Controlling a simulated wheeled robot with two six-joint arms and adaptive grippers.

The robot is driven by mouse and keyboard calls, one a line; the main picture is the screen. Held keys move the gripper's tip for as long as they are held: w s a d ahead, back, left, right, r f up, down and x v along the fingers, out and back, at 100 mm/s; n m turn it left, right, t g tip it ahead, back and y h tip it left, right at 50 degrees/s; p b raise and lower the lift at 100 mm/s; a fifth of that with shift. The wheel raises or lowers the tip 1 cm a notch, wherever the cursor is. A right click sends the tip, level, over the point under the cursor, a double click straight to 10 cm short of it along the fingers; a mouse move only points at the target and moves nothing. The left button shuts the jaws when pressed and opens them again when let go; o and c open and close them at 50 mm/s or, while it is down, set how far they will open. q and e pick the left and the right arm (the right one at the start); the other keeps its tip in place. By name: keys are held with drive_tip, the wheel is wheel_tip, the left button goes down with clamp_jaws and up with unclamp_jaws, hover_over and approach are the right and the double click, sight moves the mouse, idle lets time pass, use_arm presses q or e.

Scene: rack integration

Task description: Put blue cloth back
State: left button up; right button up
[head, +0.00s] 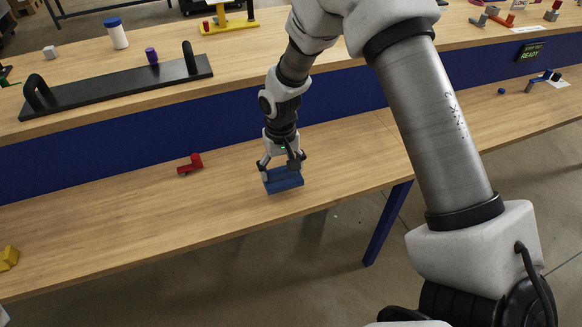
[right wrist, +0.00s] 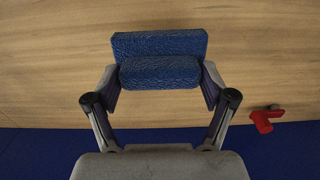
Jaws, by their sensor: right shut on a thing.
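The blue cloth (head: 285,181) is a folded block on the lower wooden table in the head view. My right gripper (head: 282,166) is over it, pointing down, with its fingers at the cloth's two ends. In the right wrist view the cloth (right wrist: 160,60) shows as two textured blue layers between the fingertips of the right gripper (right wrist: 160,85), which is shut on it. The cloth is at or just above the table top; I cannot tell if it touches. My left gripper is not in view.
A red part (head: 190,164) lies left of the cloth and also shows in the right wrist view (right wrist: 265,119). A raised shelf (head: 250,62) behind holds a black tray with handles (head: 120,88) and a white jar (head: 116,36). A yellow block (head: 8,258) is far left. Table around the cloth is clear.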

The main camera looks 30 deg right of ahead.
drive_tip(key=d, duration=0.1)
drive_tip(key=w+d, duration=0.1)
drive_tip(key=d, duration=0.1)
drive_tip(key=shift+w+d+f, duration=0.1)
drive_tip(key=shift+w+d, duration=0.1)
drive_tip(key=shift+d+f, duration=0.2)
drive_tip(key=shift+f, duration=0.15)
wheel_tip(320, 180, down, 2)
drive_tip(key=shift+f+p, duration=0.25)
drive_tip(key=shift+p, duration=0.1)
drive_tip(key=shift+w+f, duration=0.1)
drive_tip(key=shift+f, duration=0.15)
drive_tip(key=shift+f, duration=0.1)
drive_tip(key=o, duration=1)
drive_tip(key=shift+c, duration=0.2)
wheel_tip(320, 180, up, 12)
drive_tip(key=shift+r, duration=0.2)
